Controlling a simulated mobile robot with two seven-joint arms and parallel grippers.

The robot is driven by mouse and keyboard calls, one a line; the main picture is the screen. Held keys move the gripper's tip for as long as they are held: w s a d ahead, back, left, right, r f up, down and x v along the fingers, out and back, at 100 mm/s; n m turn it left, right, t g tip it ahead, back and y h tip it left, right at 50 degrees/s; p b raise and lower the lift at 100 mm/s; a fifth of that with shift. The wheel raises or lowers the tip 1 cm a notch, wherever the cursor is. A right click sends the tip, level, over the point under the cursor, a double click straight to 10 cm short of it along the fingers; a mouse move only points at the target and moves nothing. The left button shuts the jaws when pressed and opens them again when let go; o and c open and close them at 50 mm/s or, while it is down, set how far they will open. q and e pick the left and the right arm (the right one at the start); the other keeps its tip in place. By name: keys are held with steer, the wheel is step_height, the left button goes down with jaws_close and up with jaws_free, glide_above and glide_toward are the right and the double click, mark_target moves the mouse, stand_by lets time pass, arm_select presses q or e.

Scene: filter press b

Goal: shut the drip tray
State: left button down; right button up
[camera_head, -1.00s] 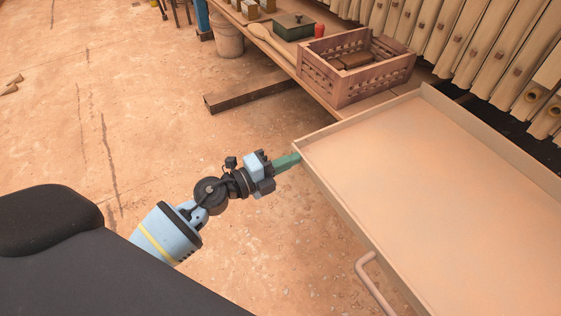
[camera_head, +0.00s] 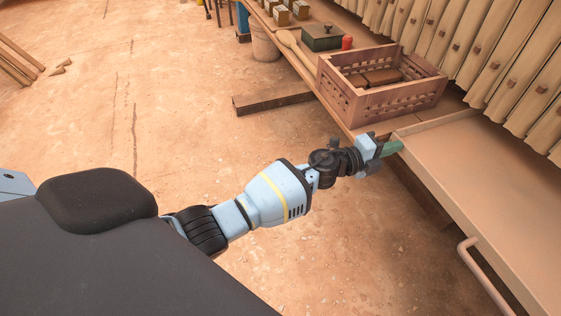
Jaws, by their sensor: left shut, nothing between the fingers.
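The drip tray (camera_head: 482,168) is a wide, shallow, beige tray at the right, partly pulled out from under the row of press plates. Its near right part runs out of the picture. A bar handle (camera_head: 484,276) is on its front face. My left gripper (camera_head: 393,147) has green fingers, shut and empty. The fingertips are at the tray's front face by its left corner and look to touch it. They are well up and left of the handle. My right gripper is not in view.
A wooden crate (camera_head: 396,104) with blocks stands on the bench just beyond the tray's left corner. A green box (camera_head: 322,38) and a red item (camera_head: 347,43) stand farther back. A dark beam (camera_head: 272,103) lies near the bench. The floor left of the tray is clear.

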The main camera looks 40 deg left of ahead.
arm_select(q)
steer(key=shift+w+d+r, duration=0.15)
steer(key=shift+w+r, duration=0.1)
